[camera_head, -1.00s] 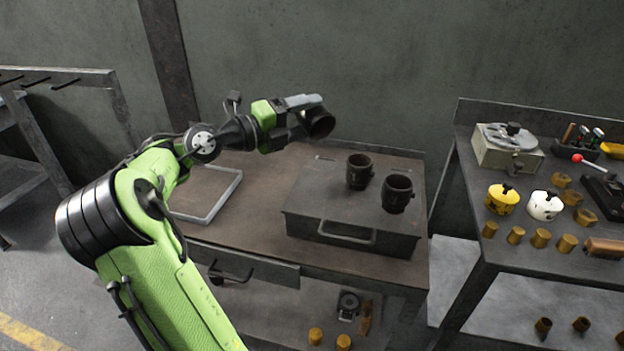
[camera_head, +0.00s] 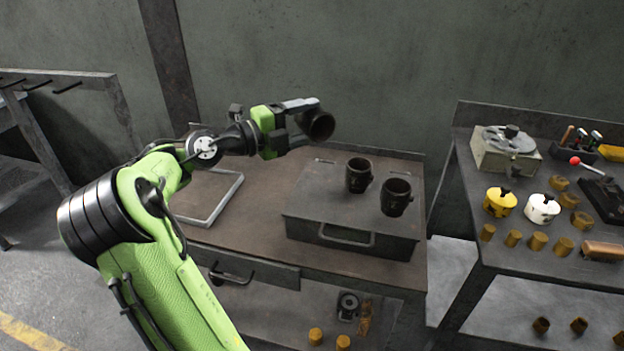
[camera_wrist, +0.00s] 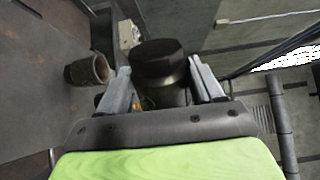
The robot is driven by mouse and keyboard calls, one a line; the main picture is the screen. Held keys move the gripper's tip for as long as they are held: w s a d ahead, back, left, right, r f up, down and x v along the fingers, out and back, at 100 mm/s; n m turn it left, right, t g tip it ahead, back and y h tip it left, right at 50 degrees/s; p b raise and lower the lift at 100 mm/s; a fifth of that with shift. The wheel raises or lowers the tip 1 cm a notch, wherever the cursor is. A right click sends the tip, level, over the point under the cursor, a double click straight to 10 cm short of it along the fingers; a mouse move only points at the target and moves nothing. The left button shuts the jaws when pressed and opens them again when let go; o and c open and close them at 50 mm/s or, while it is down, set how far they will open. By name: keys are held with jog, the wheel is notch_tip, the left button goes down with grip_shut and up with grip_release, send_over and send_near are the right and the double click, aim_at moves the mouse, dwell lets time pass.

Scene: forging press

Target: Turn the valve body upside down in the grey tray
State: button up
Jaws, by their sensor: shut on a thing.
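My gripper (camera_head: 301,121) is shut on a dark, round, hollow valve body (camera_head: 320,127) and holds it in the air above the back of the workbench. The valve body lies tilted on its side, with its open end turned to the right. In the wrist view the valve body (camera_wrist: 160,75) sits between the two grey fingers, its dark end up. The grey tray (camera_head: 218,205) lies flat on the bench at the left, below my arm. My arm hides its back left part; the visible part looks empty.
Two similar dark parts (camera_head: 359,175) (camera_head: 396,197) stand upright on a dark metal box (camera_head: 320,215) to the right of the tray. A second table (camera_head: 500,245) at the right holds yellow and white pots, brass pieces and tools. Bare bench top lies between tray and box.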

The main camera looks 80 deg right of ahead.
jog(key=n+p, duration=0.1)
jog(key=n, duration=0.1)
jog(key=n+p, duration=0.1)
jog(key=n, duration=0.1)
jog(key=n+p, duration=0.1)
jog(key=n, duration=0.1)
jog(key=shift+r, duration=0.3)
jog(key=shift+n+p, duration=0.4)
jog(key=shift+n, duration=0.7)
jog(key=shift+f+n, duration=0.25)
jog(key=shift+n, duration=0.15)
jog(key=shift+r+n+p, duration=0.2)
jog(key=shift+n+p, duration=0.45)
jog(key=shift+n, duration=0.15)
jog(key=n+p, duration=0.2)
jog(key=n, duration=0.1)
jog(key=shift+r, duration=0.1)
jog(key=n+p, duration=0.2)
jog(key=n, duration=0.1)
jog(key=shift+n+p, duration=0.45)
jog(key=shift+n, duration=0.15)
jog(key=shift+f, duration=0.35)
